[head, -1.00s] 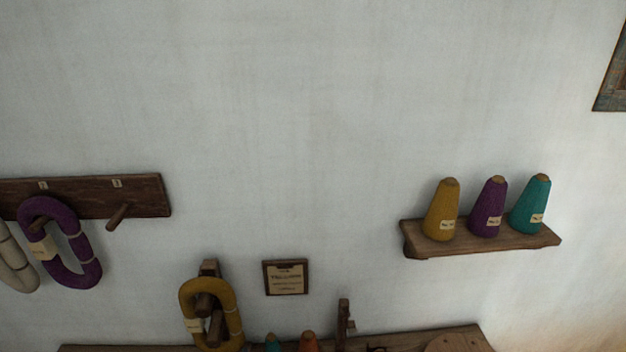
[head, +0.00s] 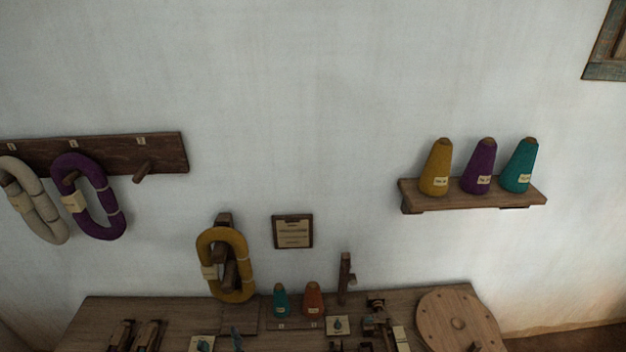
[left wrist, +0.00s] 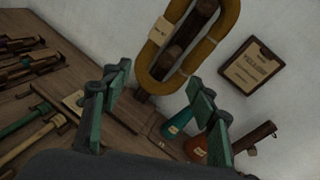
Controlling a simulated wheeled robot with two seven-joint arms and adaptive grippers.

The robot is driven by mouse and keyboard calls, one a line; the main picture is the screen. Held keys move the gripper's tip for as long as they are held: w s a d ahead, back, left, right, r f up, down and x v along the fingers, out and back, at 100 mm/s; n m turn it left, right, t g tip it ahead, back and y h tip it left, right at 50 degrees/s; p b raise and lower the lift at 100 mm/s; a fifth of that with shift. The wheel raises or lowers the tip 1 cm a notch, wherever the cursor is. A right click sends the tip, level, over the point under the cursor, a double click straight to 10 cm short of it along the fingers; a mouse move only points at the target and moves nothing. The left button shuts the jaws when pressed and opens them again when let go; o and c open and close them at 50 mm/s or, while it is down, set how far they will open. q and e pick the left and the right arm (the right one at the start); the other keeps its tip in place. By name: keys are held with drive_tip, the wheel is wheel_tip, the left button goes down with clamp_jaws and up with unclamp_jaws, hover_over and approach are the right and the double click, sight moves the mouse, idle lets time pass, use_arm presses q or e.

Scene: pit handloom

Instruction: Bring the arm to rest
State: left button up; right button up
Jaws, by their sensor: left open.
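My left gripper (left wrist: 158,88) shows in the left wrist view, with its two green-padded fingers spread apart and nothing between them. A mustard yarn skein (left wrist: 154,72) on a wooden stand is beyond the fingertips; it also shows in the head view (head: 246,265). A teal cone (left wrist: 177,124) and an orange cone (left wrist: 194,150) are beyond the right finger, partly hidden by it. In the head view I cannot make out the left gripper clearly. My right gripper is in neither view.
A wooden bench (head: 120,309) runs along the wall, with small tools and a round wooden disc (head: 458,318). A peg rack (head: 165,150) holds a purple skein (head: 105,210) and a cream skein (head: 45,211). A shelf (head: 415,196) carries three cones. The upper wall is clear.

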use_arm(q)
drive_tip(key=s+a+f+n+g, duration=0.7)
drive_tip(key=s+a+f+n, duration=0.3)
drive_tip(key=f+n, duration=0.35)
drive_tip(key=s+f+n+g+h, duration=0.2)
drive_tip(key=s+f+n+g, duration=0.15)
drive_tip(key=s+n, duration=0.35)
drive_tip(key=s+f+n+g+h, duration=0.2)
drive_tip(key=s+f+n+h, duration=0.15)
drive_tip(key=s+n, duration=0.45)
wheel_tip(320, 180, down, 28)
drive_tip(key=s+g, duration=0.1)
drive_tip(key=s+f+m+g, duration=0.1)
drive_tip(key=s+f, duration=1.8)
drive_tip(key=s, duration=0.2)
drive_tip(key=shift+d+f, duration=0.15)
drive_tip(key=shift+f, duration=0.1)
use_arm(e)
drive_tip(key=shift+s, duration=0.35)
